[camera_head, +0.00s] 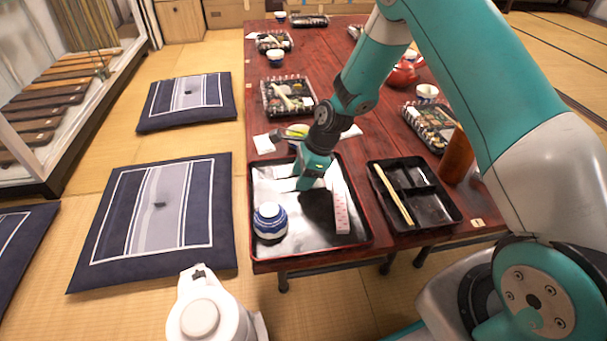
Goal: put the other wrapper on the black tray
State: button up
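A black tray with a dark red rim (310,236) lies at the front of the red table. A long pale wrapper with small reddish marks (341,210) lies on its right side. Pale, flat pieces (283,185) show on the tray left of my gripper; I cannot tell whether they are a wrapper or reflections. My gripper (309,184) points down over the tray's back middle part, left of the pale wrapper. Its fingertips are too small and hidden to show whether they are open or hold anything. White paper pieces (263,144) lie on the table behind the tray.
A blue-and-white cup (270,222) stands on the tray's front left. A compartmented black box (431,208) with chopsticks (393,195) sits to the right, beside a brown cylinder (457,157). A green-filled bowl (297,131) stands behind the tray. Cushions (160,213) lie left.

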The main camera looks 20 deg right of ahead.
jog(key=w+p+v, duration=0.1)
jog(key=p+v, duration=0.5)
jog(key=v, duration=0.6)
jog(key=s+a+r+n, duration=0.4)
jog(key=s+r+n, duration=0.15)
jog(key=r, duration=0.35)
jog(key=s+a+r+n, duration=0.3)
jog(key=s+r+n, duration=0.4)
jog(key=s+n, duration=0.4)
jog(key=s+a+r+n, duration=0.3)
jog(key=s+r+n, duration=0.4)
jog(key=s+n, duration=0.4)
jog(key=shift+s+g, duration=0.4)
jog(key=shift+s, duration=0.4)
